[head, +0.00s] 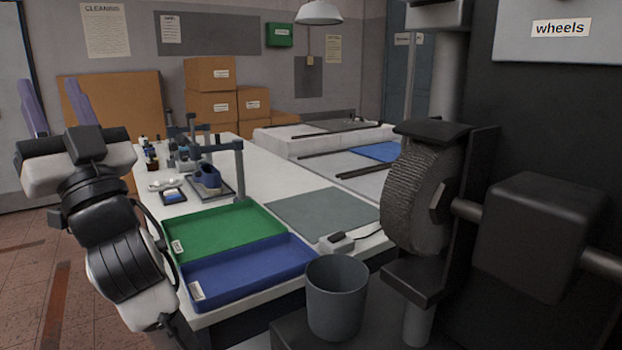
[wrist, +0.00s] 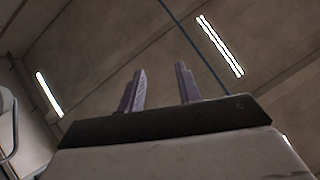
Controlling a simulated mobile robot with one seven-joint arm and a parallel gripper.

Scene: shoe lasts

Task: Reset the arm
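My gripper (head: 54,108) is raised at the left in the head view, left of the white table. Its two purple-grey fingers point upward and stand apart, with nothing between them. The wrist view shows the same two fingers of my gripper (wrist: 160,88) apart and empty against the ceiling. My arm is folded upward at the table's left front side, clear of the trays.
A green tray (head: 225,213) and a blue tray (head: 245,288) lie on the white table (head: 270,178). A grey bin (head: 336,300) stands in front. A grinding wheel machine (head: 425,195) fills the right. Cardboard boxes (head: 212,107) are stacked behind. The floor at left is clear.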

